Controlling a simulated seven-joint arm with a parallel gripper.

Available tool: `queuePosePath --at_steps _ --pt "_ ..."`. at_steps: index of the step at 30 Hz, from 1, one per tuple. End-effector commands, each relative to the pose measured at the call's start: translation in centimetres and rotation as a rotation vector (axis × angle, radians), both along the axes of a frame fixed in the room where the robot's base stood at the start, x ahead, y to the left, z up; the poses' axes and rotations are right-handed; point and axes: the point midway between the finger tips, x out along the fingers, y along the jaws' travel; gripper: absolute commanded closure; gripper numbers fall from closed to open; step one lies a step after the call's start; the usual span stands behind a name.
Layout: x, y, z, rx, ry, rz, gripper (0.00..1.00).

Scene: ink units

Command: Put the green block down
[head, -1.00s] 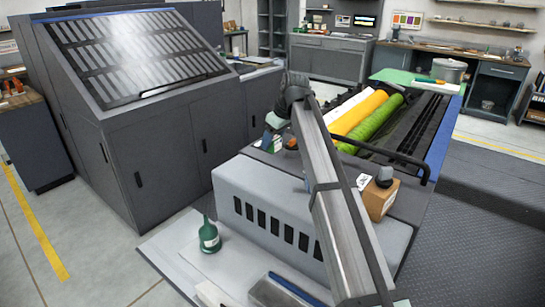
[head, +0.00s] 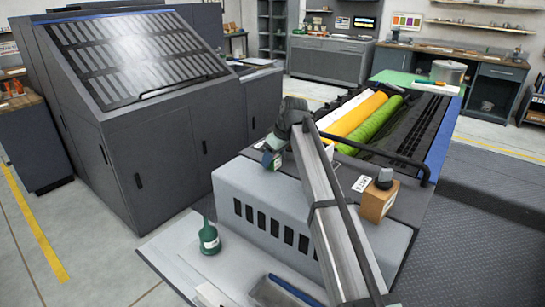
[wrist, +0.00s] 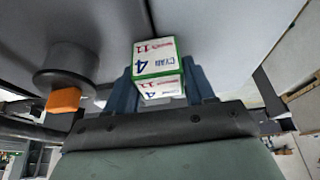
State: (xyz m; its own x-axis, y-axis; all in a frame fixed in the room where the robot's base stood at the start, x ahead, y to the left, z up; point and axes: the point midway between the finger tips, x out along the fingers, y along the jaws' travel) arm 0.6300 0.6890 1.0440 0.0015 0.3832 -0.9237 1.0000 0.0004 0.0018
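The green block (wrist: 158,58) is a small carton with green edges and white faces printed "CYAN 4" and "11". In the wrist view it sits between the two fingers of my gripper (wrist: 160,88), which are shut on its sides. In the head view my gripper (head: 271,152) is low at the rear left edge of the grey cover (head: 290,205). The block shows there as a small green and white patch (head: 268,161), partly hidden by my gripper. I cannot tell whether its underside touches the surface.
A dark round part with an orange tip (wrist: 64,98) is close left of the block in the wrist view. Yellow (head: 360,117) and green (head: 378,118) rollers lie behind my arm.

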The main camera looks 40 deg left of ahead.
Motion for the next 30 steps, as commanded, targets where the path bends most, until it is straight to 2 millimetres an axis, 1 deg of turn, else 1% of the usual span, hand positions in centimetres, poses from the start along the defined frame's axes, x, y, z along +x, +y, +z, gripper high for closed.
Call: queuePosePath --at_steps 1,7,14,17,20,23,30 --pt "0.0 0.0 0.0 0.000 0.000 0.000 0.41" --pt "0.0 0.0 0.0 0.000 0.000 0.000 0.22" --pt "0.0 0.0 0.1 0.000 0.000 0.000 0.22" --pt "0.0 0.0 0.4 0.000 0.000 0.000 0.22" --pt "0.0 -0.4 1.3 0.001 -0.002 -0.001 0.22" --pt "0.0 -0.9 2.6 0.001 -0.002 -0.001 0.22" --pt "0.0 -2.7 6.9 0.002 -0.002 -0.001 0.22"
